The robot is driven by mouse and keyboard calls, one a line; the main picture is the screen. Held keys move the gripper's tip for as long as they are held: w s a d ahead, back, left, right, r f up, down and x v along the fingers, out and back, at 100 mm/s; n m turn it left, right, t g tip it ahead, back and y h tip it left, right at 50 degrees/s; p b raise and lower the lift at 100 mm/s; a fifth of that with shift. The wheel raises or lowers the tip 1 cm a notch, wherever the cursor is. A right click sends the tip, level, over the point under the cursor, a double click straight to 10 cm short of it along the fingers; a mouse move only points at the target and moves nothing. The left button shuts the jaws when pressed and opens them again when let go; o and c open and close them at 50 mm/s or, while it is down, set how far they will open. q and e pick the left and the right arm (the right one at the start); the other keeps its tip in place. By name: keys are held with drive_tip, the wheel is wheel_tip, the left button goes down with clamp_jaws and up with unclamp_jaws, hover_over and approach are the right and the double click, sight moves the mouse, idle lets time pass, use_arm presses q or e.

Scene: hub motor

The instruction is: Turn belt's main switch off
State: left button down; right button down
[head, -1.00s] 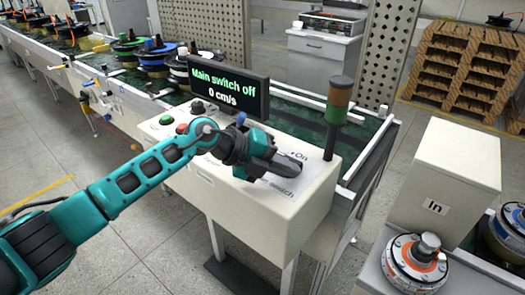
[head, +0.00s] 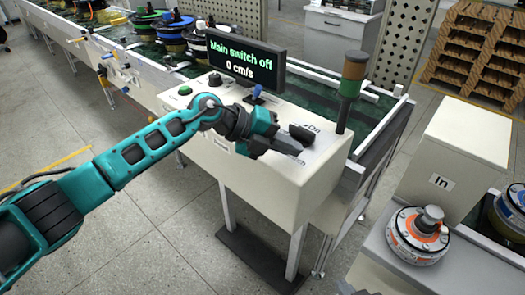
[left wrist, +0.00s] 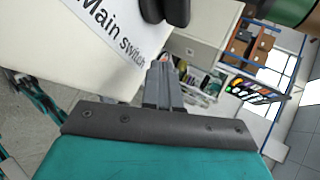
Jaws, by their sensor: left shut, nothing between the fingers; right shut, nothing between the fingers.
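The main switch is a black rotary knob (head: 302,133) on the sloped top of the white control box (head: 262,178), near the "On" label. The left wrist view shows a black knob (left wrist: 165,10) at the top edge beside the "Main switch" label. My left gripper (head: 296,147) is shut and empty at the box's front edge, just in front of the knob. Its fingertips show in the left wrist view (left wrist: 160,72), seemingly apart from the knob. My right gripper is out of view.
A green button (head: 185,90) and a blue-tipped switch (head: 256,92) are on the box. A signal post (head: 351,82) stands at its right end. The conveyor (head: 305,87) runs behind. A white "In" box (head: 455,160) and a motor (head: 418,233) are at the right.

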use_arm(q)
drive_tip(key=s+a+r, duration=0.5)
drive_tip(key=s, duration=0.1)
drive_tip(key=shift+s+a+p, duration=0.2)
drive_tip(key=shift+a+p, duration=0.1)
drive_tip(key=shift+a, duration=0.1)
drive_tip(key=s+d+r+n+t+h, duration=0.2)
drive_tip(key=s+d+n+t+h, duration=0.15)
drive_tip(key=n+h, duration=0.3)
drive_tip(key=w+a+f+n+t+y, duration=0.1)
drive_tip(key=a+f+n+t+y, duration=0.95)
drive_tip(key=n, duration=0.75)
drive_tip(key=s+a+f+n+g+y, duration=0.2)
drive_tip(key=s+a+f+n+y, duration=0.1)
drive_tip(key=f, duration=0.5)
drive_tip(key=s+a+f+n+g+y, duration=0.2)
drive_tip(key=s+a+f+n, duration=0.3)
drive_tip(key=s+a+f, duration=0.3)
drive_tip(key=shift+s+f+y, duration=0.5)
drive_tip(key=shift+s+f, duration=0.25)
drive_tip(key=shift+s, duration=0.45)
